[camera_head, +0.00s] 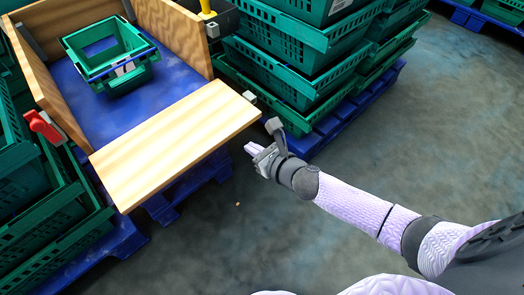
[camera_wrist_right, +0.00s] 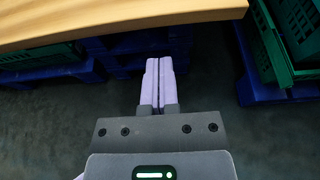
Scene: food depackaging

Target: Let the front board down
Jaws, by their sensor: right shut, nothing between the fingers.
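The front board (camera_head: 176,143) is a light wooden panel. In the head view it lies about flat, sticking out from the front edge of a blue-floored wooden box (camera_head: 186,77). Its edge (camera_wrist_right: 120,22) also crosses the top of the right wrist view. My right gripper (camera_head: 250,149) is just off the board's right end, apart from it. In the right wrist view its two pale fingers (camera_wrist_right: 158,82) are pressed together with nothing between them. My left gripper is not in view.
A green crate (camera_head: 124,81) stands inside the box. Stacked green crates on a blue pallet (camera_head: 345,115) stand at the right. More green crates (camera_head: 60,225) and a red handle (camera_head: 42,127) are at the left. The floor (camera_head: 420,130) at the right is clear.

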